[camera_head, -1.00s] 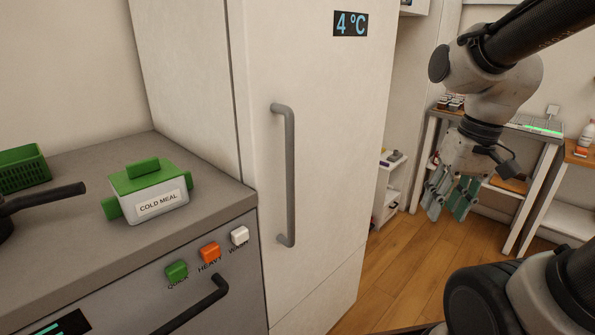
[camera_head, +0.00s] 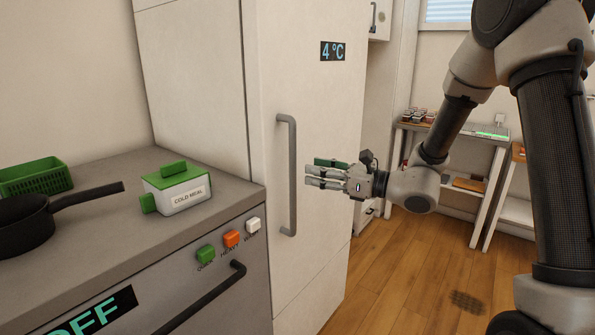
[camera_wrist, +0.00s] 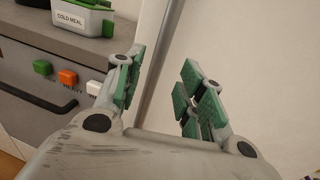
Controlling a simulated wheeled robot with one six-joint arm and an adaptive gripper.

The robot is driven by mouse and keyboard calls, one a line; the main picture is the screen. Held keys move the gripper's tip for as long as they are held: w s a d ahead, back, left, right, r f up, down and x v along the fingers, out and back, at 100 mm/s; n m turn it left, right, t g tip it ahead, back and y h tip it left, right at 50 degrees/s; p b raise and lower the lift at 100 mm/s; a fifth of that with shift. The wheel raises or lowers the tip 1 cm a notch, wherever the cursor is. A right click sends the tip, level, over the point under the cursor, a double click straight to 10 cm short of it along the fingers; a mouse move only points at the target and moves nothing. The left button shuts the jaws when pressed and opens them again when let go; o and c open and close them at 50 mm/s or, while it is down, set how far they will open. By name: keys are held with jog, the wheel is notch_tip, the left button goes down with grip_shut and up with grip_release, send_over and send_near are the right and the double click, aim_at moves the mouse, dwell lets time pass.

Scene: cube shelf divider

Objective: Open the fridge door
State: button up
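The white fridge door (camera_head: 325,120) is shut, with a 4 °C display near its top. Its grey vertical bar handle (camera_head: 287,175) runs along the left side of the door. My gripper (camera_head: 308,176) points left toward the handle, a little to the right of it and apart from it. In the wrist view my gripper (camera_wrist: 158,85) is open and empty, its green-padded fingers spread. The handle (camera_wrist: 160,50) shows there ahead, between the finger lines, beyond the fingertips.
On the counter left of the fridge stand a green-lidded cold meal box (camera_head: 178,190), a black pan (camera_head: 25,225) and a green basket (camera_head: 35,178). The oven front with buttons (camera_head: 231,239) and a dark handle adjoins the fridge. The wooden floor (camera_head: 400,270) at right is open.

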aim_at(293, 167)
jog(key=x, duration=0.7)
jog(key=shift+a, duration=0.25)
jog(key=shift+c, duration=0.3)
grip_shut()
